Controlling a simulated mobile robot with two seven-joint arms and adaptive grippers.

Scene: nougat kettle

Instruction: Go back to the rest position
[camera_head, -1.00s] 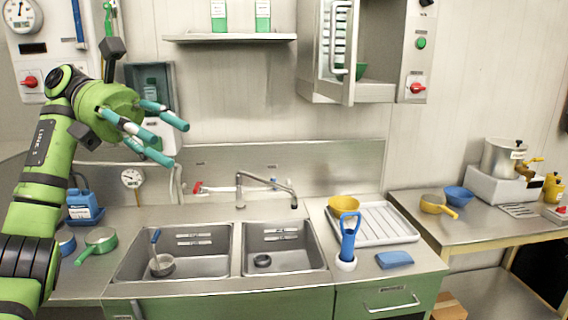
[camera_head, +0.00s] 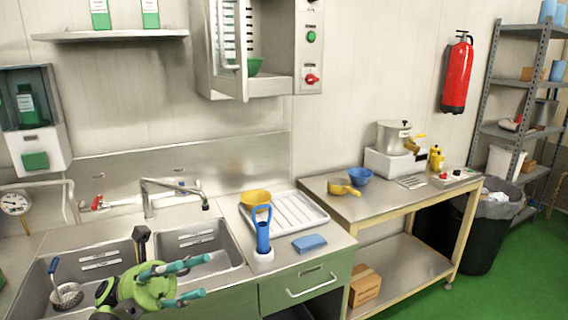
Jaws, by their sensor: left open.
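My left gripper (camera_head: 186,282) is low in the head view, in front of the double sink (camera_head: 222,274). Its teal-tipped fingers are spread apart, point right and hold nothing. Its green arm comes up from the bottom edge and covers part of the sink's front. My right gripper is not in the picture.
A blue-handled tool in a white holder (camera_head: 263,254), a yellow bowl (camera_head: 255,198), a white drainer tray (camera_head: 312,216) and a blue sponge (camera_head: 309,243) are right of the sink. Green floor (camera_head: 500,285) is clear at right.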

